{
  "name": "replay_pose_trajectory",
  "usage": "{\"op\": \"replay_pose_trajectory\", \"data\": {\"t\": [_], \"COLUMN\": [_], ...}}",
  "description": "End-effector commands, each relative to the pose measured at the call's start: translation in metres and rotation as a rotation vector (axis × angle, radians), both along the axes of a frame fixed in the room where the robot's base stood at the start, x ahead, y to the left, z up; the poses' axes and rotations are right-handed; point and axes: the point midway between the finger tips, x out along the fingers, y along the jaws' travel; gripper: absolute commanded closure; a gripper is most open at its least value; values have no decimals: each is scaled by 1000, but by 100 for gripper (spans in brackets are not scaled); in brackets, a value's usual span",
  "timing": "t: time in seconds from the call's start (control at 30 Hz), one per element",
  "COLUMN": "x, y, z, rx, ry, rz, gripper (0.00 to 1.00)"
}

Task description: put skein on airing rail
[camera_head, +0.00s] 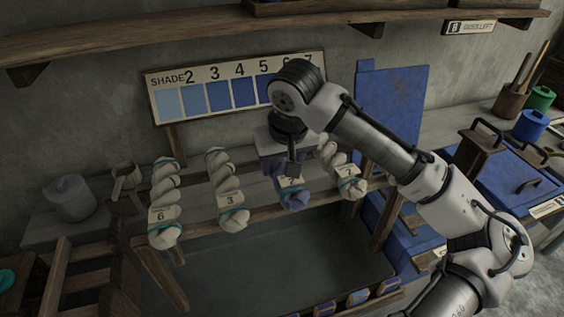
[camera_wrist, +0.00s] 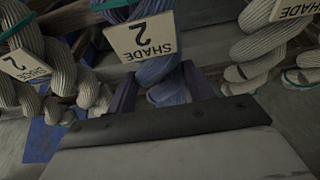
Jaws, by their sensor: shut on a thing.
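A blue twisted skein (camera_head: 295,198) is in my gripper (camera_head: 291,168). Its pale tag reads "SHADE 2" in the wrist view, where the skein (camera_wrist: 160,70) runs between the two fingers. My gripper (camera_wrist: 158,88) is shut on it. The wooden airing rail (camera_head: 262,213) runs across the head view, with the blue skein in line with the pale skeins along it. I cannot tell whether the blue skein rests on the rail or is held just off it.
A shade board (camera_head: 220,96) stands behind. A dark vat (camera_head: 270,255) lies below. A blue chest (camera_head: 500,185) stands right.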

Motion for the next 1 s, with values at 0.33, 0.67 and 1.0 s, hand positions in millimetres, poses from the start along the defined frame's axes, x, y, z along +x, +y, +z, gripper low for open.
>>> {"op": "replay_pose_trajectory", "data": {"t": [0.33,0.67,1.0], "x": [0,0,-1], "y": [0,0,0], "z": [-7,-9,-2], "rx": [0,0,0], "ry": [-1,-1,-2], "rz": [1,1,1], "gripper": [74,26,26]}}
